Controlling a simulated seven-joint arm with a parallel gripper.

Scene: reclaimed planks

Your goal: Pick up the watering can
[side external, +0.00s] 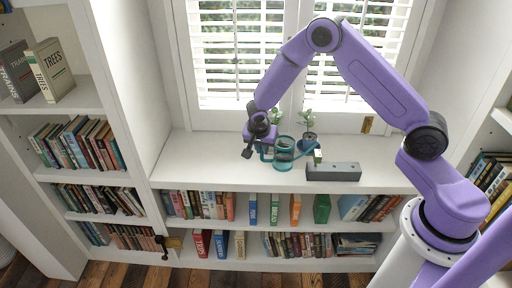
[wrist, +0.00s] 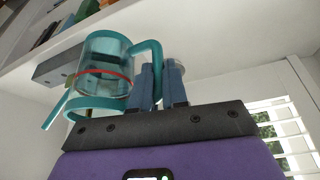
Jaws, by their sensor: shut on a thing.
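The watering can (side external: 284,153) is teal and see-through, with a loop handle and a thin spout. It is over the white window shelf, and I cannot tell whether its base touches the shelf. My gripper (side external: 260,148) is at its left side in the side view. In the wrist view the can (wrist: 105,75) is left of my gripper (wrist: 160,85). The two blue fingers are shut on the teal handle (wrist: 150,50), which passes between them. A red ring line shows around the can's body.
A long grey block (side external: 333,172) lies on the shelf to the right of the can. A potted plant (side external: 308,140) stands behind, near the window. Full bookshelves are below and at both sides. The left part of the window shelf (side external: 195,155) is clear.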

